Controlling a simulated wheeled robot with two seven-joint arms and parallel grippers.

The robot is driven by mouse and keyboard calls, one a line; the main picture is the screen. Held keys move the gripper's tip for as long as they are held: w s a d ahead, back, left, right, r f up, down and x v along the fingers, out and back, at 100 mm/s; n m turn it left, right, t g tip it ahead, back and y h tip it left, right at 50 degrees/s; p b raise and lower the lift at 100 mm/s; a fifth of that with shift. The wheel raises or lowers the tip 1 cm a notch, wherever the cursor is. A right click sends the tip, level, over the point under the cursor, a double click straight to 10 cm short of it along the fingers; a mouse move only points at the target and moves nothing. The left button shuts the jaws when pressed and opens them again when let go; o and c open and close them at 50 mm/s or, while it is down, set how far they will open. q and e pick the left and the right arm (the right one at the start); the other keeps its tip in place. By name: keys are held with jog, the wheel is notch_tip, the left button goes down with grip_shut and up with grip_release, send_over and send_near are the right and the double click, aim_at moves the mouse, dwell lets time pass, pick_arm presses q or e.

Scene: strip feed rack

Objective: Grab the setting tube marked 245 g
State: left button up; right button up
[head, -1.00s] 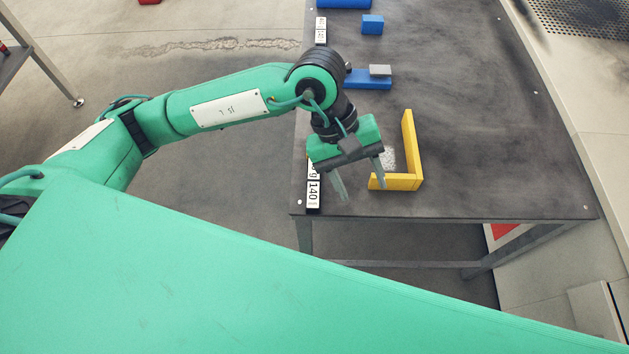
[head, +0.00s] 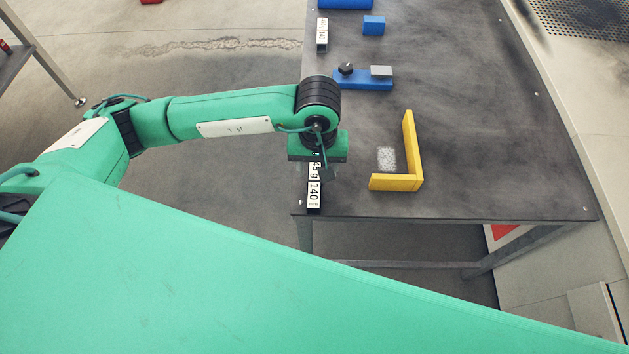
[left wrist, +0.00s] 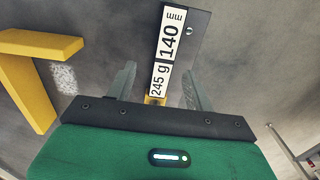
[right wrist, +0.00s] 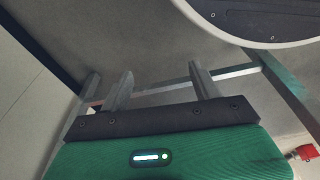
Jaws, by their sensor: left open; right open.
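A dark bar with white label plates reading 245 g and 140 (left wrist: 167,45) lies at the table's left edge; in the head view its 140 plate (head: 314,192) shows, and the 245 g plate is partly hidden by my gripper. My left gripper (left wrist: 158,76) is open above it, with the 245 g plate (left wrist: 159,80) between its fingers in the picture. A small yellow bit (left wrist: 154,100) shows just below that plate. In the head view the left gripper (head: 320,168) hides what is under it. My right gripper (right wrist: 160,78) is open and empty, away from the labels.
A yellow L-shaped guide (head: 412,150) stands right of the labels, with a pale speckled patch (head: 386,158) inside its corner. A blue base (head: 362,82) with a dark knob and grey block, a blue cube (head: 373,25) and another label pair (head: 322,33) lie farther back.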

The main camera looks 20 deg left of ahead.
aim_at(314, 181)
pick_arm(q)
jog(key=shift+s+f, duration=0.1)
jog(key=shift+f, duration=0.3)
jog(key=f, duration=0.2)
jog(key=f+p, duration=0.1)
jog(key=shift+s+a+f, duration=0.15)
jog(key=shift+a, duration=0.1)
jog(key=shift+f, duration=0.55)
grip_shut()
pick_arm(e)
jog(key=shift+s+d+f, duration=0.2)
jog(key=shift+s+f, duration=0.2)
jog(key=shift+f, duration=0.25)
jog(key=shift+s+d+f, duration=0.15)
jog(key=shift+s+f, duration=0.25)
jog(key=shift+f, duration=0.2)
pick_arm(q)
jog(key=shift+r, duration=0.15)
